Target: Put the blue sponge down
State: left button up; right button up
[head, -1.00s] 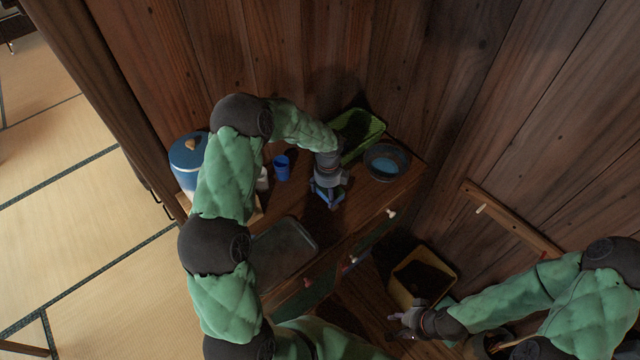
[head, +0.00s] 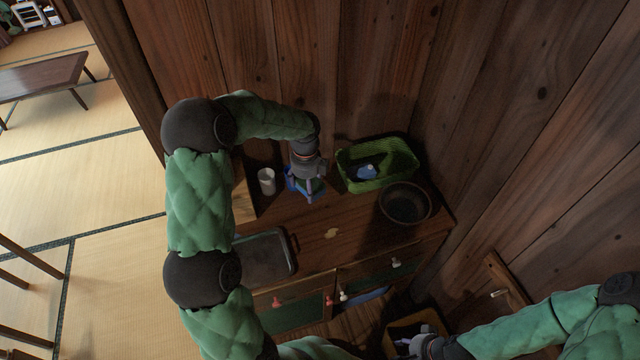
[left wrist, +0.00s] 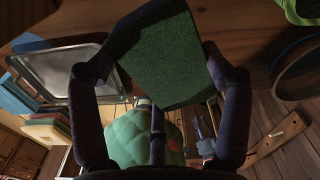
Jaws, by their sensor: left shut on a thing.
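The sponge (head: 311,187) is between the fingers of my left gripper (head: 308,192), over the cabinet top between the white cup and the green basket. In the left wrist view the sponge (left wrist: 168,58) shows a green face and dark sides, with the two fingers of my left gripper (left wrist: 160,65) against opposite sides. Blue shows around the fingers in the head view. I cannot tell whether the sponge touches the wood. My right gripper (head: 405,345) is low at the bottom edge, by a yellowish bin; its finger gap is unclear.
On the cabinet top (head: 345,230) stand a white cup (head: 267,182), a green basket (head: 362,185) with a blue-and-white thing (head: 368,172) inside, a dark bowl (head: 405,215) and a grey tray (head: 262,262). Bare wood lies in front of the gripper. Wooden walls close in behind.

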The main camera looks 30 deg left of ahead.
pick_arm(q)
jog(key=w+a+f+b, duration=0.1)
jog(key=w+f, duration=0.2)
jog(key=w+a+f+b, duration=0.1)
jog(key=w+f, duration=0.2)
jog(key=w, duration=0.1)
jog(key=w+f, duration=0.2)
jog(key=w, duration=0.2)
jog(key=shift+w+a+f+b, duration=0.2)
jog(key=shift+a+f+b, duration=0.2)
jog(key=shift+w+f, duration=0.15)
jog(key=shift+f, duration=0.1)
notch_tip(320, 180, down, 3)
jog(key=shift+f+b, duration=0.1)
jog(key=shift+b, duration=0.65)
jog(key=o, duration=0.9)
jog(key=shift+o, duration=0.2)
